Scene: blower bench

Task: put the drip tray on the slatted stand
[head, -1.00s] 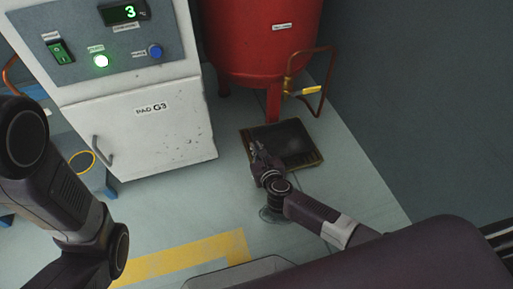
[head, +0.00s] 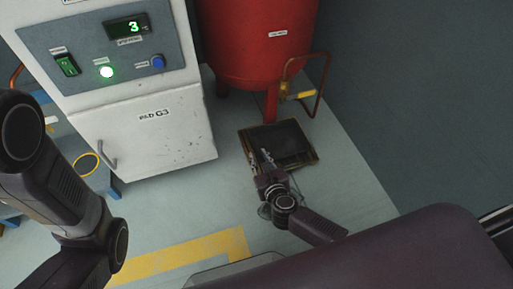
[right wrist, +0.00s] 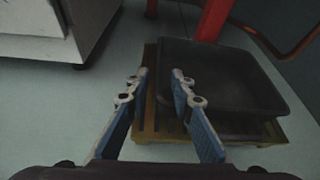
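The drip tray (head: 285,142) is a black, shallow, rectangular tray. It lies on the slatted stand (head: 308,162), a low brown wooden frame on the floor below the red tank. In the right wrist view the tray (right wrist: 225,80) appears to rest flat on the stand (right wrist: 150,125), with bare slats along its left and near sides. My right gripper (head: 262,162) is at the tray's near left side. In the right wrist view its two fingers (right wrist: 160,74) are apart, with nothing seen held between them. My left arm shows at the left, but its gripper is out of view.
The red tank (head: 258,40) stands on legs behind the tray, with a bent pipe and yellow valve handle (head: 302,95). A white cabinet (head: 150,125) stands left. A blue stool-like object (head: 70,165) is beside it. The floor right of the stand is clear.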

